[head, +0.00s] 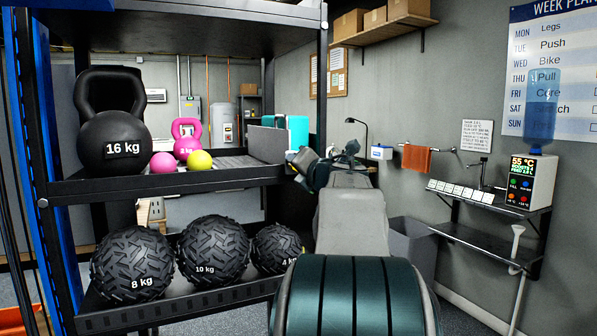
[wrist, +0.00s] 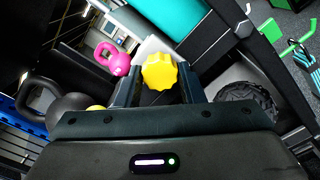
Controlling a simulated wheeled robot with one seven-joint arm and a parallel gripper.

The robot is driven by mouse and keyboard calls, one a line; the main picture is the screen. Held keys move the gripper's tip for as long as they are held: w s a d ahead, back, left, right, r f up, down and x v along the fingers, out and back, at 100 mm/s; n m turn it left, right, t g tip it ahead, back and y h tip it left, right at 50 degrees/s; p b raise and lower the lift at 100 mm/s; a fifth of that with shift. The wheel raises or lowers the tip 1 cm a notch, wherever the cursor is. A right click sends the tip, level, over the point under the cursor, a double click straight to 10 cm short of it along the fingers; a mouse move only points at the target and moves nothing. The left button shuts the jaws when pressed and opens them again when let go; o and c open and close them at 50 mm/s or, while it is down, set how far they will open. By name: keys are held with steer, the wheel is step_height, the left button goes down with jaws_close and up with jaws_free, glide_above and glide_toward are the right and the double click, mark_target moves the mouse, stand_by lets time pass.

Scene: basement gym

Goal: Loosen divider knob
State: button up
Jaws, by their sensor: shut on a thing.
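A yellow lobed knob (wrist: 160,72) sits between the two fingers of my gripper (wrist: 160,84) in the wrist view. My gripper is shut on it. A pale panel, which may be the divider, shows just behind the knob in the wrist view. In the head view my gripper (head: 303,163) reaches the right end of the middle shelf (head: 95,184). A grey upright panel (head: 262,143) stands on that shelf to the left of my gripper. The knob cannot be made out in the head view, where my gripper and arm cover that spot.
The middle shelf holds a black 16 kg kettlebell (head: 113,140), a pink kettlebell (head: 186,140), a pink ball (head: 163,162) and a yellow ball (head: 200,160). Black medicine balls (head: 213,250) fill the shelf below. A teal object (head: 297,131) stands close behind my gripper.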

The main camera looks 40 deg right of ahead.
steer(key=shift+f+n, duration=0.1)
steer(key=shift+n, duration=0.3)
steer(key=o, duration=1)
steer(key=v, duration=1.3)
steer(key=shift+s, duration=0.45)
steer(key=shift+w, duration=0.1)
